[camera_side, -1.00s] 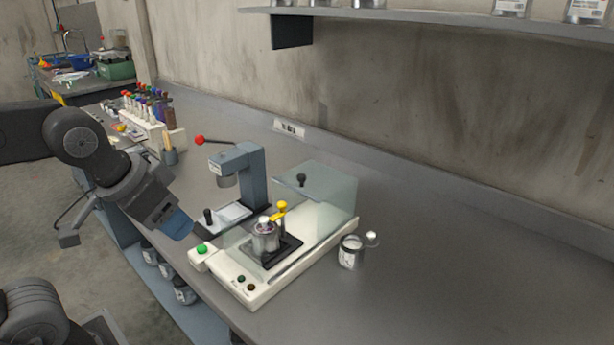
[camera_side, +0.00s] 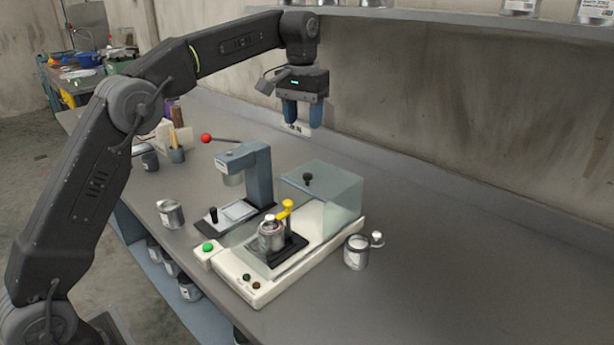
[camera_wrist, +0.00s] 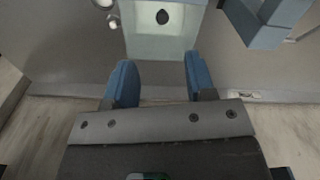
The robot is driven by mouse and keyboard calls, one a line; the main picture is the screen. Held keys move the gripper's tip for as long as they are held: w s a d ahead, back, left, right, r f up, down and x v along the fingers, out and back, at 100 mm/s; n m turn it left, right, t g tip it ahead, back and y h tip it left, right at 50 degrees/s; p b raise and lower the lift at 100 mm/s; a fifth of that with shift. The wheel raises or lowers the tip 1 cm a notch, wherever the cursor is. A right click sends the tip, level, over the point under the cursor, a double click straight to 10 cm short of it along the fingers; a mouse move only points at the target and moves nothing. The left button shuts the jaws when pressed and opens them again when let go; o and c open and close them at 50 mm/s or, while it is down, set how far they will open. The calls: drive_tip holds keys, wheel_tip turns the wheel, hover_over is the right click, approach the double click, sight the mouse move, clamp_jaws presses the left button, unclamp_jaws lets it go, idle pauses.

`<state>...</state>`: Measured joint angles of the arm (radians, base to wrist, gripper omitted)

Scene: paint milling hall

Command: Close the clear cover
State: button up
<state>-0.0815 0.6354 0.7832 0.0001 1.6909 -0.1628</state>
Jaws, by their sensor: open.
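The clear cover (camera_side: 340,192) is a pale see-through box with a black knob (camera_side: 308,178) on top. It sits over the back part of a white machine (camera_side: 290,283). A metal can (camera_side: 271,238) stands uncovered at the machine's front, on a black holder with a yellow clamp (camera_side: 286,210). My gripper (camera_side: 302,116) is open and empty, pointing down, above and behind the cover. In the wrist view, the cover (camera_wrist: 160,45) and its knob (camera_wrist: 163,17) lie beyond my two blue fingers (camera_wrist: 160,65), apart from them.
A grey press (camera_side: 258,172) with a red-ended lever stands left of the machine. A can (camera_side: 356,253) stands close on its right, another (camera_side: 171,214) to the left. A wall shelf (camera_side: 450,22) runs behind. The bench at right is clear.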

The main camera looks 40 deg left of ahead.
sight(307, 175)
drive_tip(key=f, duration=0.5)
drive_tip(key=w+f, duration=0.1)
drive_tip(key=f, duration=0.9)
drive_tip(key=shift+w+a+f, duration=0.2)
drive_tip(key=shift+w, duration=0.15)
drive_tip(key=shift+c, duration=0.5)
clamp_jaws()
